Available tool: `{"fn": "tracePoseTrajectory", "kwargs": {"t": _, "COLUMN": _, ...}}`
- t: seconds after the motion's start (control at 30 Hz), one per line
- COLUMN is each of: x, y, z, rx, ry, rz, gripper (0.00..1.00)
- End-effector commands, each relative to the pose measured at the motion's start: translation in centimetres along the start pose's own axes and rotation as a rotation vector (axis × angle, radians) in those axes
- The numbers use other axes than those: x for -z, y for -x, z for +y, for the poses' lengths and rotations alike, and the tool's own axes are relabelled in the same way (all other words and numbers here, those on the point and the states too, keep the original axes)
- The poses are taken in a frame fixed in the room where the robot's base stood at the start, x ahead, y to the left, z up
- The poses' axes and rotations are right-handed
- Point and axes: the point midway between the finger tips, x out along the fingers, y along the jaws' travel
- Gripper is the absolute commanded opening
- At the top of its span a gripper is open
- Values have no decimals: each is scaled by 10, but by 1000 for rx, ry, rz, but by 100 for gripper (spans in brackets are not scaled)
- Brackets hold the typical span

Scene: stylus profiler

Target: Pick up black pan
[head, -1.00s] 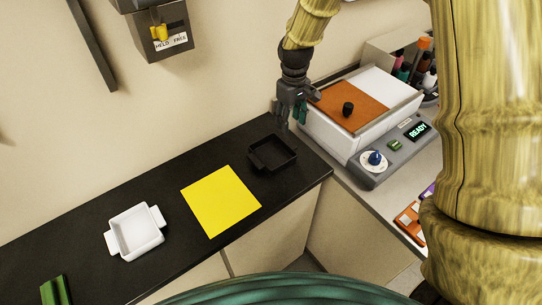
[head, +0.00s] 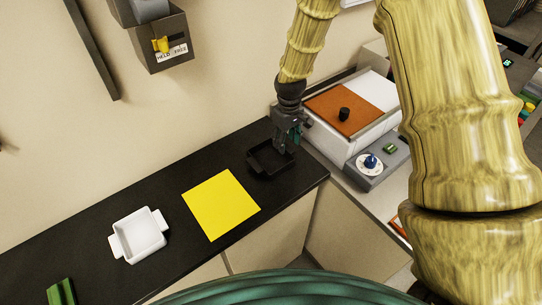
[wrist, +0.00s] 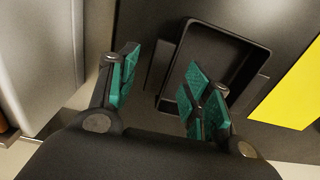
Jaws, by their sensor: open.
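The black pan (head: 264,160) is a shallow square dish with side handles on the black counter, just right of the yellow sheet. In the wrist view, the black pan (wrist: 222,52) lies ahead of and below my fingers. My gripper (head: 285,147) is above the pan's right side and partly hides it. Whether a finger touches the pan, I cannot tell.
A yellow sheet (head: 221,205) lies left of the pan, and a white pan (head: 138,236) stands farther left. A green object (head: 61,292) is at the lower left. The profiler (head: 350,130) with an orange lid stands close on the right. A wall box (head: 160,40) hangs above.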

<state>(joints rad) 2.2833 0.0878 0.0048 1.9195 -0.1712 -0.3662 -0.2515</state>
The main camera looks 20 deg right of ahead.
Motion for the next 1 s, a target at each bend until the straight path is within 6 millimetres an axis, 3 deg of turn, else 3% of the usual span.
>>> {"fn": "tracePoseTrajectory", "kwargs": {"t": 0.3, "x": 2, "y": -25, "z": 0, "rx": 0, "ry": 0, "rz": -2, "gripper": 49}}
{"fn": "tracePoseTrajectory", "kwargs": {"t": 0.67, "x": 2, "y": -32, "z": 0, "rx": 0, "ry": 0, "rz": 0, "gripper": 49}}
{"fn": "tracePoseTrajectory", "kwargs": {"t": 0.7, "x": 2, "y": -32, "z": 0, "rx": 0, "ry": 0, "rz": 0, "gripper": 47}}
{"fn": "tracePoseTrajectory", "kwargs": {"t": 0.97, "x": 2, "y": -32, "z": 0, "rx": 0, "ry": 0, "rz": 0, "gripper": 0}}
{"fn": "tracePoseTrajectory", "kwargs": {"t": 1.0, "x": 2, "y": -32, "z": 0, "rx": 0, "ry": 0, "rz": 0, "gripper": 0}}
